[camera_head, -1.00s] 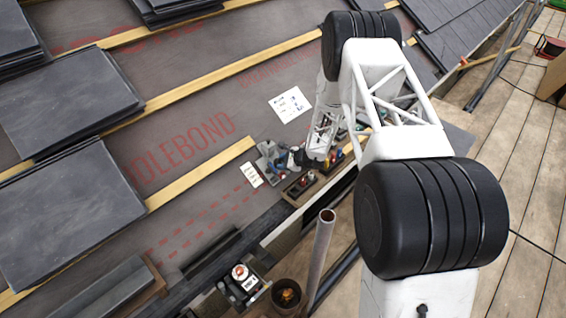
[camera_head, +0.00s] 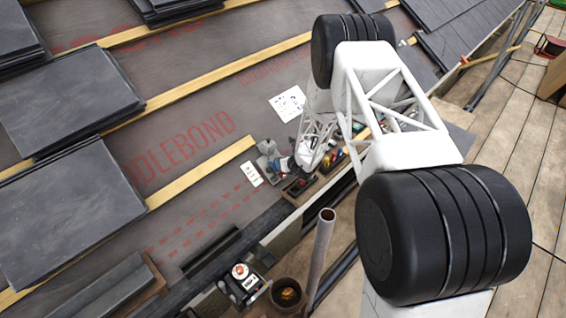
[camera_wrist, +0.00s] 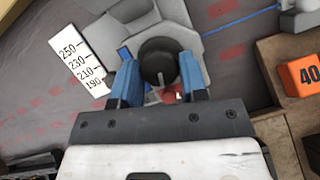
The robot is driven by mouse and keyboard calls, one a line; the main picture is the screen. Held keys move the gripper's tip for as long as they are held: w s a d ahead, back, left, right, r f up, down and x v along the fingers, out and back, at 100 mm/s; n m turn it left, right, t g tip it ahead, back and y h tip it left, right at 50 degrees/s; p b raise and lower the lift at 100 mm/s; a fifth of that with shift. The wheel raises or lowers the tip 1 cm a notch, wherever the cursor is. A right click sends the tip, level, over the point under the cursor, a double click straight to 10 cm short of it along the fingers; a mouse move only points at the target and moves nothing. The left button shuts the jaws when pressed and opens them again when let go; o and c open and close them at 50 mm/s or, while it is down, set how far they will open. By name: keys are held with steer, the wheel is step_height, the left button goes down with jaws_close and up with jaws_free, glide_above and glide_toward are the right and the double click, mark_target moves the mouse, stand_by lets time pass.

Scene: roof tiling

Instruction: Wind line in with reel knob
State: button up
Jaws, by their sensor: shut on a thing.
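In the wrist view my gripper (camera_wrist: 158,72) has its two blue fingers closed on the sides of a round black knob (camera_wrist: 158,55). The knob sits on a grey reel body (camera_wrist: 200,15), partly hidden by the knob and my fingers. A blue line (camera_wrist: 255,22) runs across the dark membrane to a small grey block (camera_wrist: 300,14) at upper right. A white scale card (camera_wrist: 80,60) marked 250, 230, 210 and 190 lies left of the reel. In the head view the grey reel body (camera_head: 266,150) is small, and my wrist hides much of the area around the knob.
An orange block marked 40 (camera_wrist: 301,76) sits in a wooden tray (camera_wrist: 272,55) right of my gripper. A white sheet (camera_head: 287,103) lies behind the reel. Slate stacks (camera_head: 72,100), an upright pipe (camera_head: 321,250) and a round pot (camera_head: 287,293) stand around.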

steer(key=m+h, duration=0.1)
steer(key=m, duration=0.2)
steer(key=m+h, duration=0.1)
steer(key=m, duration=0.2)
steer(key=shift+a+r+m+t, duration=0.1)
steer(key=shift+m+t, duration=0.2)
steer(key=shift+t, duration=0.1)
steer(key=o, duration=0.9)
steer(key=shift+s, duration=0.1)
steer(key=shift+v, duration=3.85)
steer(key=shift+a, duration=0.1)
steer(key=shift+r, duration=0.15)
